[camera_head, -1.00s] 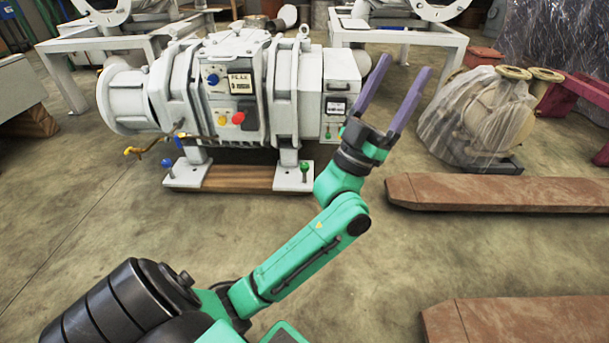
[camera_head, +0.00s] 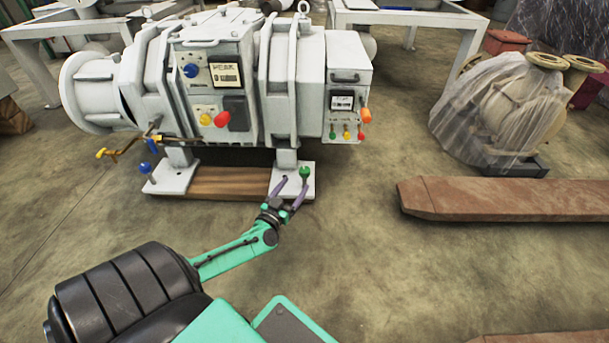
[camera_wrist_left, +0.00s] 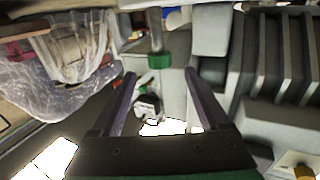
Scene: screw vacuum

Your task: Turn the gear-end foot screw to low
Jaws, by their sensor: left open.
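The white screw vacuum pump (camera_head: 215,90) stands on two light foot plates. A foot screw with a green knob (camera_head: 305,172) stands upright on the right foot plate (camera_head: 280,185). A foot screw with a blue knob (camera_head: 146,168) stands on the left foot plate (camera_head: 172,180). My left gripper (camera_head: 293,183) is open, its purple fingers close to the green knob on its near side. In the left wrist view the green knob (camera_wrist_left: 158,61) shows just beyond and between the open fingertips (camera_wrist_left: 160,78), with nothing gripped. My right gripper is out of view.
A wooden board (camera_head: 228,184) lies between the feet. The right end panel carries small coloured knobs (camera_head: 346,134) and an orange one (camera_head: 365,116). A brown beam (camera_head: 500,198) and a plastic-wrapped machine (camera_head: 495,110) are to the right. The floor in front is clear.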

